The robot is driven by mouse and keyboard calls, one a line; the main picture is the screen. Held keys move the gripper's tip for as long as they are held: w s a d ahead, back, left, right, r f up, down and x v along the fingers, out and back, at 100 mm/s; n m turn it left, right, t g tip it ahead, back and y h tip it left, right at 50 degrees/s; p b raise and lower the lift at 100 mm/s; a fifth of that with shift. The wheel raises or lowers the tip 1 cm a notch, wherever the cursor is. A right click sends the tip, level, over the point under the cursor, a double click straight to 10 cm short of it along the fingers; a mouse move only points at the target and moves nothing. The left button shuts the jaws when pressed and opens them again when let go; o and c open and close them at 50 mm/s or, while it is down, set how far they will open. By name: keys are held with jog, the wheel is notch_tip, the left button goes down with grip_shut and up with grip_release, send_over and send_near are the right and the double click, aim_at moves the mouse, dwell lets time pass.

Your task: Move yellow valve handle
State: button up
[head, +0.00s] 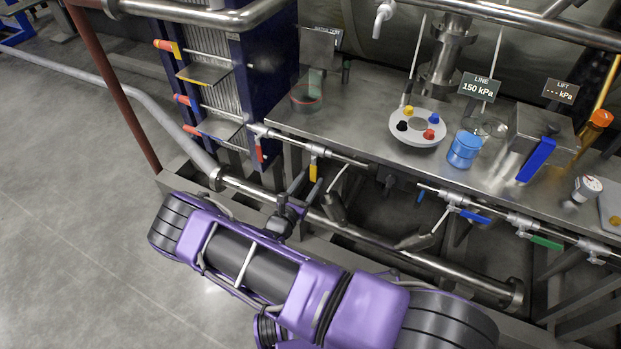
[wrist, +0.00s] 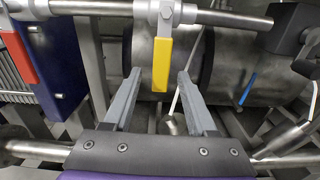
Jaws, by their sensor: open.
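The yellow valve handle (head: 313,171) hangs down from a horizontal steel pipe below the front edge of the metal bench. In the wrist view the yellow handle (wrist: 162,64) points downward from its grey valve body. My gripper (wrist: 157,76) is open, with one grey finger on each side of the handle's lower part as seen from the wrist. No contact between the fingers and the handle shows, and I cannot tell how far apart in depth they are. In the head view my gripper (head: 298,197) is small and dark, close to the handle.
A red handle (head: 260,153) hangs left of the yellow one, beside a blue plate rack (head: 238,85). A blue handle (head: 474,216) and a green handle (head: 546,243) are on pipes to the right. A thick steel pipe (head: 370,237) runs low beneath the bench (head: 350,120).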

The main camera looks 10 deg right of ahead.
jog(key=v, duration=1.6)
jog(key=shift+p, duration=0.4)
jog(key=shift+w+r, duration=0.1)
